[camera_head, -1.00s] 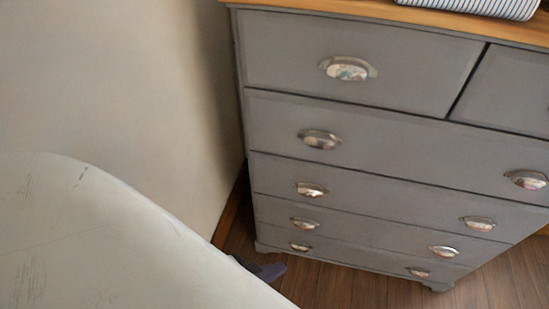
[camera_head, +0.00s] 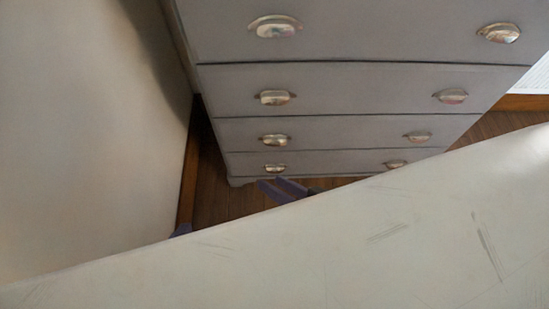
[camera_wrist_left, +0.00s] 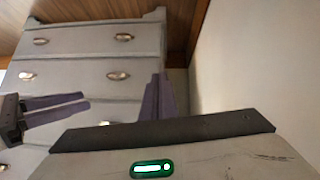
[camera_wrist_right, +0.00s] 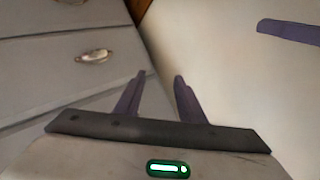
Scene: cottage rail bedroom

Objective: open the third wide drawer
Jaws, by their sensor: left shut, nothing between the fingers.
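The grey chest of drawers stands against the wall, and all its visible drawers are closed. The third wide drawer (camera_head: 345,134) has two silver cup handles, left (camera_head: 274,139) and right (camera_head: 417,136). The drawer also shows upside down in the left wrist view (camera_wrist_left: 70,78). My left gripper (camera_head: 180,230) is shut and empty, low by the wall at the left; its paired fingers show in the left wrist view (camera_wrist_left: 157,76). My right gripper (camera_head: 272,183) is open and empty, in front of the chest's lower left, apart from the handles in the right wrist view (camera_wrist_right: 160,76).
The pale wall (camera_head: 90,120) closes off the left side, close to my left gripper. Other wide drawers lie above and below the third. Dark wood floor (camera_head: 215,185) shows beside the chest. My own pale arm covers the lower part of the head view.

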